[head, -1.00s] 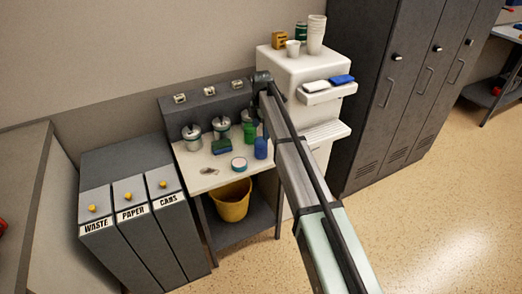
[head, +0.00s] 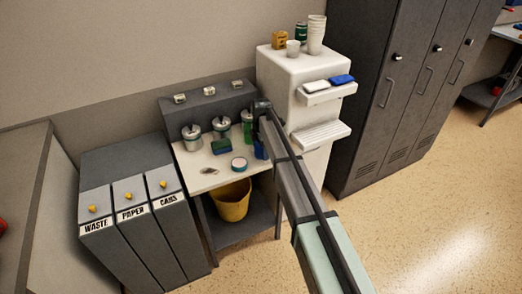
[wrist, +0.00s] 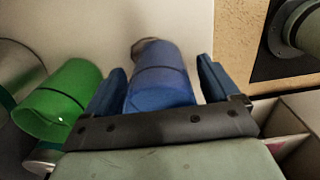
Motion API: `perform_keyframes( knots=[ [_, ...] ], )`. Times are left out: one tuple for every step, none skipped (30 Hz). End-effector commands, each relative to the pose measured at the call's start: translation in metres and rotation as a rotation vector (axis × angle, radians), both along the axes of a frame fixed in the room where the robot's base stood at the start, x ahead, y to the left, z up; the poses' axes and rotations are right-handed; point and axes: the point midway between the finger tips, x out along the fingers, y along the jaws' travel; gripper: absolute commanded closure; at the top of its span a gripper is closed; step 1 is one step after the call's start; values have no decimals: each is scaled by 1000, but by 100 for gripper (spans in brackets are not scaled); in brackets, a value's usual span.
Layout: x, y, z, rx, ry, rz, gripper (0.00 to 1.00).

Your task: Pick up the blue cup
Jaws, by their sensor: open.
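The blue cup (head: 259,153) stands near the right front edge of the small table, partly hidden by my arm in the head view. In the wrist view the blue cup (wrist: 160,82) lies between the two blue fingers of my gripper (wrist: 162,66). The fingers are open, one on each side of it, with a visible gap at the right. I cannot tell whether the left finger touches it. A green cup (wrist: 58,103) is just left of the left finger; in the head view the green cup (head: 247,133) is behind the blue one.
A white dispenser (head: 290,75) stands close at the right. A yellow bucket (head: 232,200) is below, and bins (head: 130,190) are at left.

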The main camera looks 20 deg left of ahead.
Motion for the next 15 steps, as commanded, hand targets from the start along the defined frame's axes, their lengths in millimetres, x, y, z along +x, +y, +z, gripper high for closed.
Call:
perform_keyframes(
  knots=[
    [0,0,0,0,0,0,11],
    [0,0,0,0,0,0,11],
    [0,0,0,0,0,0,11],
    [0,0,0,0,0,0,11],
    [0,0,0,0,0,0,11],
    [0,0,0,0,0,0,15],
    [0,0,0,0,0,0,18],
    [0,0,0,0,0,0,21],
    [0,0,0,0,0,0,25],
    [0,0,0,0,0,0,28],
    [0,0,0,0,0,0,31],
    [0,0,0,0,0,0,34],
    [0,0,0,0,0,0,37],
    [0,0,0,0,0,0,40],
    [0,0,0,0,0,0,44]
  ],
)
